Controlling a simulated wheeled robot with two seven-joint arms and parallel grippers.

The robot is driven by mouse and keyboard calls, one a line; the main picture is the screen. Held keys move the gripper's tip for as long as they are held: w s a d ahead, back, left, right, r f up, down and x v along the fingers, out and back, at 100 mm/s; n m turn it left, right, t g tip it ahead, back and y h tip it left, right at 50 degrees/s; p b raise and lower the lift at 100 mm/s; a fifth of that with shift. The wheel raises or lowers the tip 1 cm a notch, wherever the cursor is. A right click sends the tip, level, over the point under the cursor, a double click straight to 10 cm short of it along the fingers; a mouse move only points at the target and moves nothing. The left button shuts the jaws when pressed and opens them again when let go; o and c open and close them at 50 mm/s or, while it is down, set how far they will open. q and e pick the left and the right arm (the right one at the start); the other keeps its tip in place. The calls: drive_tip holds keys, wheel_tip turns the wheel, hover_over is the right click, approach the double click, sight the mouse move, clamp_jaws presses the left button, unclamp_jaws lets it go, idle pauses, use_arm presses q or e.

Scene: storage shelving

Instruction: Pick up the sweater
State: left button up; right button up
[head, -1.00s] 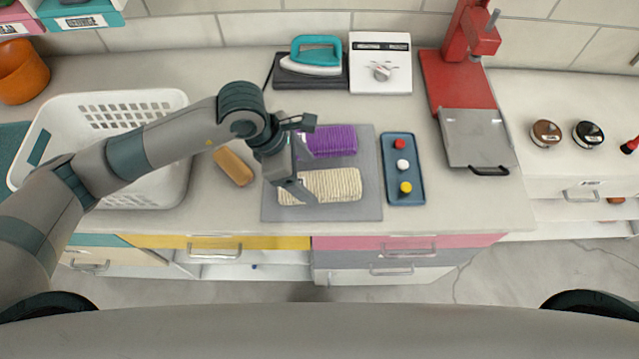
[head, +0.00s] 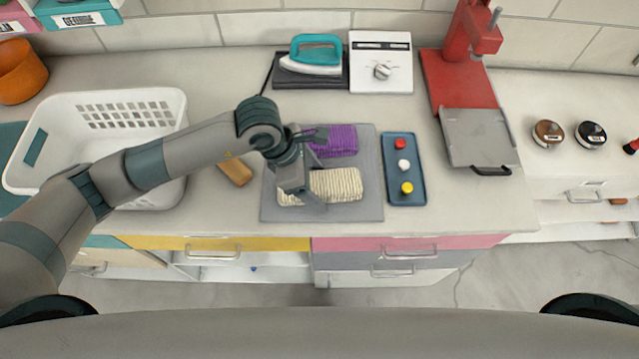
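Two folded knit pieces, which look like sweaters, lie on a grey mat (head: 368,208) on the counter. One is a purple folded knit (head: 340,140) at the back. The other is a cream folded knit (head: 342,184) at the front. My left gripper (head: 306,198) points down over the left part of the cream knit and hides some of it. The gripper body and wrist also cover the left end of the purple knit. Finger spacing and contact with the cloth are unclear. My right gripper is out of view.
A white laundry basket (head: 160,102) stands left, partly behind my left arm. A wooden-coloured brush-like object (head: 236,172) lies beside the mat. A blue tray (head: 404,168) with buttons is right of it. An iron (head: 312,62), white device (head: 381,55) and red press (head: 455,80) stand behind.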

sight(325, 181)
use_arm(q)
drive_tip(key=c, duration=1.2)
drive_tip(key=shift+r, duration=0.15)
drive_tip(key=shift+r, duration=0.45)
wheel_tip(325, 181, up, 4)
drive_tip(key=shift+d+f+p, duration=0.1)
drive_tip(key=shift+f+p, duration=0.05)
drive_tip(key=shift+p, duration=0.75)
drive_tip(key=s+d+r+p, duration=0.1)
drive_tip(key=s+d+r, duration=0.5)
drive_tip(key=d, duration=0.4)
drive_tip(key=shift+p, duration=0.35)
drive_tip(key=shift+a+r, duration=0.1)
